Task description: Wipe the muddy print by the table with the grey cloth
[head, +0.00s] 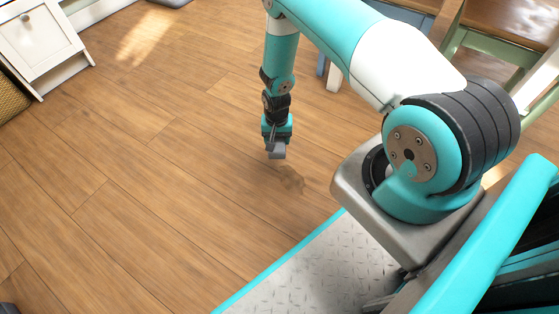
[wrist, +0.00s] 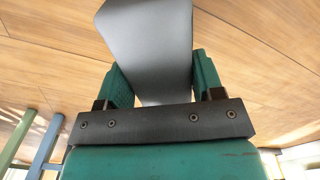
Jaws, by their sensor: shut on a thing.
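My gripper (head: 277,140) points down over the wooden floor and is shut on the grey cloth (head: 277,152). In the wrist view the cloth (wrist: 150,45) shows as a smooth grey piece between the two green fingers of my gripper (wrist: 160,78). The muddy print (head: 290,180) is a faint brown smudge on the floor, just below and to the right of the cloth in the head view. The cloth appears to be above the floor, but the exact gap is hard to tell. The print cannot be made out in the wrist view.
The wooden table (head: 508,22) with green and blue chairs around it stands at the upper right. A white cabinet (head: 38,45) and a woven basket (head: 10,97) are at the upper left. The floor (head: 130,200) between is clear.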

